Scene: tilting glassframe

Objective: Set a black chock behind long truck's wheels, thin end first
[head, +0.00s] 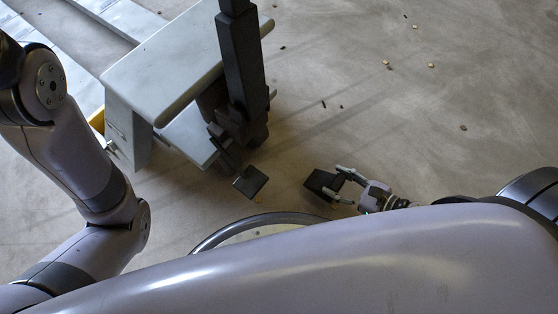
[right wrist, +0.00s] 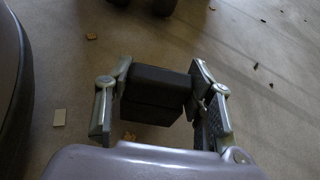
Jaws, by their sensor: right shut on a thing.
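The black chock (head: 320,183) is held in my right gripper (head: 343,184), low over the floor and to the right of the truck. In the right wrist view the chock (right wrist: 157,88) sits between the two fingers of my right gripper (right wrist: 160,100), with a finger on each side. Which end is thin is hard to tell. The truck (head: 165,60) has a grey body and a dark upright column (head: 242,65). Its wheels are mostly hidden in shadow below the column; dark rounded parts (right wrist: 163,6) show at the top of the right wrist view. My left gripper is out of view.
A black flat plate (head: 250,181) stands out at the truck's base, left of the chock. Long pale bars (head: 125,18) lie at the upper left. Small chips (head: 431,65) are scattered on the floor, which is otherwise clear at the right.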

